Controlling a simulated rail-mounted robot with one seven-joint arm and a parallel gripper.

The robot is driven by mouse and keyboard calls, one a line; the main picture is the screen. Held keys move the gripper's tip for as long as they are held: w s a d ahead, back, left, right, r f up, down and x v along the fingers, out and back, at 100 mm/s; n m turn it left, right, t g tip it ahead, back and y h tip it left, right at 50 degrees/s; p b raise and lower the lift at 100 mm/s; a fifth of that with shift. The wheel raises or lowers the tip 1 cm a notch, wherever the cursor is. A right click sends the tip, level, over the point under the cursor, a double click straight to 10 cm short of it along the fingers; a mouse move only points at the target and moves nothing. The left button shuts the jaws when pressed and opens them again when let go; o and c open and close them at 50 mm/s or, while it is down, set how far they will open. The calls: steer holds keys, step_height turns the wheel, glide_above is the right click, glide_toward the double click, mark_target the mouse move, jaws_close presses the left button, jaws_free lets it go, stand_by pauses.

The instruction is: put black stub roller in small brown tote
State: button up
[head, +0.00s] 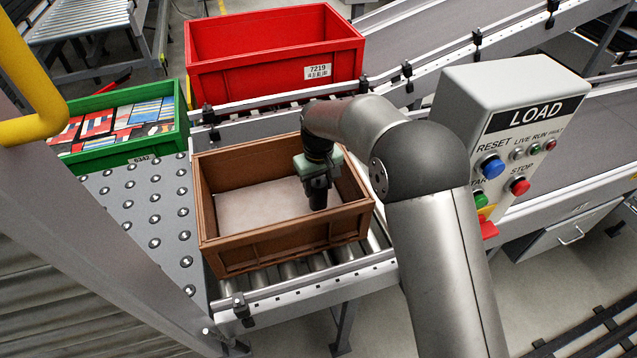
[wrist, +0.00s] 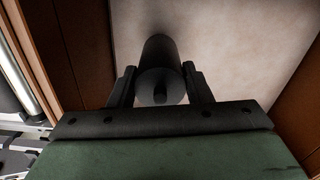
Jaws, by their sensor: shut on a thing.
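My gripper (wrist: 159,92) is shut on the black stub roller (wrist: 160,60), with one finger on each side of it in the wrist view. In the head view the roller (head: 318,197) hangs below my gripper inside the small brown tote (head: 290,247). The tote is open on top and has a pale, bare floor. Brown tote walls also show at both sides of the wrist view (wrist: 82,50). I cannot tell whether the roller's lower end touches the floor.
A red tote (head: 250,75) stands behind the brown one. A green tote (head: 135,155) with colourful flat items is at the left. A ball-transfer table (head: 150,215) lies left of the brown tote. A grey LOAD control box (head: 500,130) stands at the right.

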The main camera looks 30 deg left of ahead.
steer(key=shift+f+b, duration=0.3)
steer(key=shift+f, duration=0.25)
steer(key=o, duration=1.1)
step_height(320, 180, up, 13)
steer(key=shift+r, duration=0.1)
